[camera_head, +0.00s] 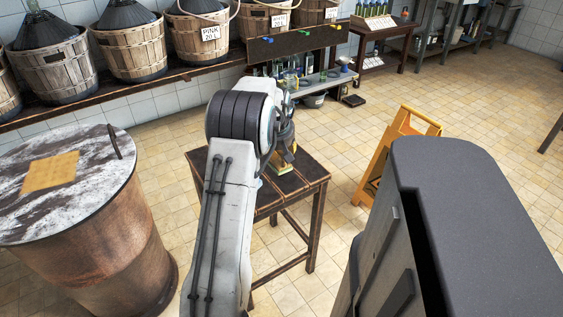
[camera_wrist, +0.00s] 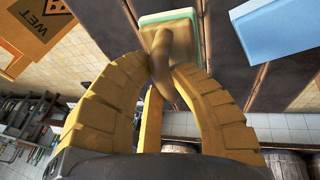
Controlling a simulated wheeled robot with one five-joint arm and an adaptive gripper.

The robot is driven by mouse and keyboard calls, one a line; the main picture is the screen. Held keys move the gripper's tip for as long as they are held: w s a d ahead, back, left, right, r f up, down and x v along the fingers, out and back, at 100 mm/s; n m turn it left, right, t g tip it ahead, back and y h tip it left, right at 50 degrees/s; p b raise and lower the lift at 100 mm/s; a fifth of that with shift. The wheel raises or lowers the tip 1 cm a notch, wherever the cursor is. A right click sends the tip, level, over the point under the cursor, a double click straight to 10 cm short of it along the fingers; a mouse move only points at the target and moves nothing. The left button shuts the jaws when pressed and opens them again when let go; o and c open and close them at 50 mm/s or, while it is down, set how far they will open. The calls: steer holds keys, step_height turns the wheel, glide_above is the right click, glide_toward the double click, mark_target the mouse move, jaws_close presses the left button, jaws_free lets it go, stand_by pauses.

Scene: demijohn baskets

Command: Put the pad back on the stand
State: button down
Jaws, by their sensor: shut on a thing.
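My gripper (camera_wrist: 164,78) is shut on the brown handle of the pad in the wrist view. The pad (camera_wrist: 190,17) is pale with a green rim and shows beyond the fingertips, partly hidden by the handle. In the head view my gripper (camera_head: 284,152) is over the dark wooden stand (camera_head: 306,178), a small slatted table, and my arm hides part of its top. A yellow-green bit of the pad (camera_head: 281,169) shows under the gripper. I cannot tell whether the pad touches the slats.
A light blue block (camera_wrist: 277,32) lies on the slats beside the pad in the wrist view. A rusty drum (camera_head: 95,245) stands left, a yellow wet-floor sign (camera_head: 377,170) right. Demijohn baskets (camera_head: 135,50) line the back shelf.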

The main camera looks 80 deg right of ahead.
mark_target(282, 162)
steer(key=shift+d+f, duration=0.35)
steer(key=shift+d, duration=0.15)
steer(key=shift+f+b, duration=0.45)
steer(key=shift+f, duration=1.55)
steer(key=shift+f, duration=0.1)
steer(key=c, duration=1.1)
jaws_free()
steer(key=shift+c, duration=0.2)
steer(key=shift+a+r, duration=0.1)
steer(key=shift+r, duration=0.4)
steer(key=p+v, duration=0.1)
steer(key=v, duration=1)
steer(key=shift+a+p, duration=0.2)
steer(key=shift+p, duration=0.15)
